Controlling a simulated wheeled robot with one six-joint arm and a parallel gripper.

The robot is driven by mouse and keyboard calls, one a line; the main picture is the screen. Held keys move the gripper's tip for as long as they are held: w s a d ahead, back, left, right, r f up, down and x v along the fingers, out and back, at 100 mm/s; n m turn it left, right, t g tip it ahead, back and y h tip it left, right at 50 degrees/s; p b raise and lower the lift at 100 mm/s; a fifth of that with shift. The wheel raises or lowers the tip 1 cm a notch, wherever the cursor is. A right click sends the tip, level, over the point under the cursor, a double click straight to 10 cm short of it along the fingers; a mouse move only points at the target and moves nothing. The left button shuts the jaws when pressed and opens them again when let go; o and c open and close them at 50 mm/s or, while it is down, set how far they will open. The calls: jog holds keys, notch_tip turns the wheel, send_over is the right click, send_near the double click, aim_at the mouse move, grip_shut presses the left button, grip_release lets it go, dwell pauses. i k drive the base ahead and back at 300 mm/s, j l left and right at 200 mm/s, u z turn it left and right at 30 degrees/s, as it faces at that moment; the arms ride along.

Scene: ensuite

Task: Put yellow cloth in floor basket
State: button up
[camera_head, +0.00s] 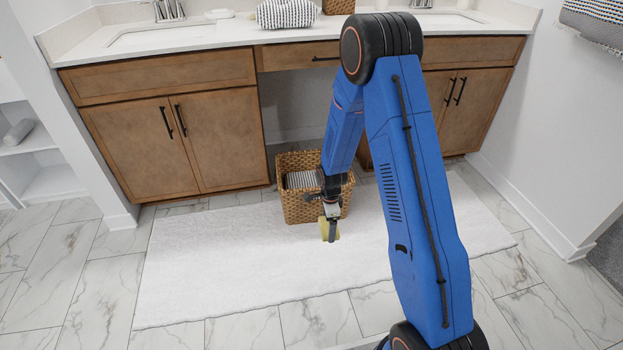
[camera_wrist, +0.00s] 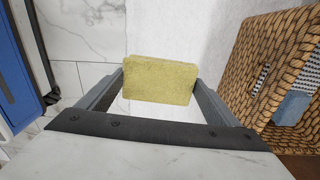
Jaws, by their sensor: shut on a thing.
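The yellow cloth (camera_wrist: 160,80) is a small folded block held between the two fingers of my gripper (camera_wrist: 158,88) in the wrist view. In the head view the cloth (camera_head: 323,228) shows as a small yellow patch at my gripper (camera_head: 331,232), in front of the floor basket. The floor basket (camera_head: 296,208) is brown wicker and stands on the white rug under the counter. It holds a striped grey-and-white cloth. In the wrist view the basket (camera_wrist: 240,75) is to the right of my gripper, and the yellow cloth is outside it.
The white rug (camera_head: 220,262) lies on marble tiles. Wooden cabinets (camera_head: 178,140) stand on both sides of the basket. The counter (camera_head: 220,35) above holds a patterned cloth bundle (camera_head: 287,13). A blue item (camera_wrist: 292,108) lies in the basket. The rug left of the basket is clear.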

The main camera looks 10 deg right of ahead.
aim_at(309, 187)
jog(key=i, duration=1.25)
